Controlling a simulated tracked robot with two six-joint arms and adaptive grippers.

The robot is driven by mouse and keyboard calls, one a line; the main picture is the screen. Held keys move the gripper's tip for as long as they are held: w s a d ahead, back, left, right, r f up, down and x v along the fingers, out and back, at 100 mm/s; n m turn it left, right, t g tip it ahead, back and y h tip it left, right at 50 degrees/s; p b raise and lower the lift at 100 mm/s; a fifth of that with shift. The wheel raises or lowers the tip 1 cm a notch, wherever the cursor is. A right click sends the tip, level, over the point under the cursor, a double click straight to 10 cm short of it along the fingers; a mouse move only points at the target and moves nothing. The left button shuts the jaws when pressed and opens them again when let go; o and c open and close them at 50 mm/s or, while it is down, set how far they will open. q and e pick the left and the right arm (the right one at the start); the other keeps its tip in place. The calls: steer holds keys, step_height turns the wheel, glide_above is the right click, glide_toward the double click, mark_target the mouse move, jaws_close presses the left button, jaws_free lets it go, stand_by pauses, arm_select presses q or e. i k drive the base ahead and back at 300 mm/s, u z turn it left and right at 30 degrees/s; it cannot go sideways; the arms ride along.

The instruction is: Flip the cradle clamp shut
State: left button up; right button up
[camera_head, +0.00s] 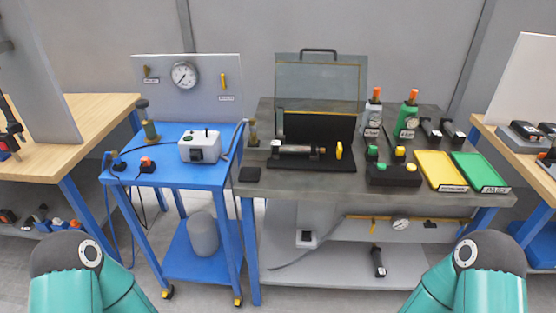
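The cradle's black base (290,164) stands on the grey bench, with a black back panel. A silver cylinder (296,149) lies level across it. An upright yellow piece (339,150) stands at its right end. I cannot tell which small part is the clamp, or whether it is open or shut. A clear framed cover (320,85) with a dark handle stands raised behind the cradle. Only links of my two arms show at the bottom corners, well short of the bench. Neither gripper is in view.
A blue cart (174,165) with a white box (199,146) and a gauge panel stands left. Right of the cradle are a black block (393,176) with coloured knobs, a yellow tray (440,186), a green tray (482,182) and two bottles. The bench's front edge looks mostly clear.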

mark_target(280, 110)
steer(key=z, duration=0.15)
steer(key=i, duration=0.6)
steer(key=u, duration=0.2)
steer(key=k, duration=0.55)
steer(key=u, duration=0.65)
steer(key=i, duration=0.7)
steer(key=z, duration=0.3)
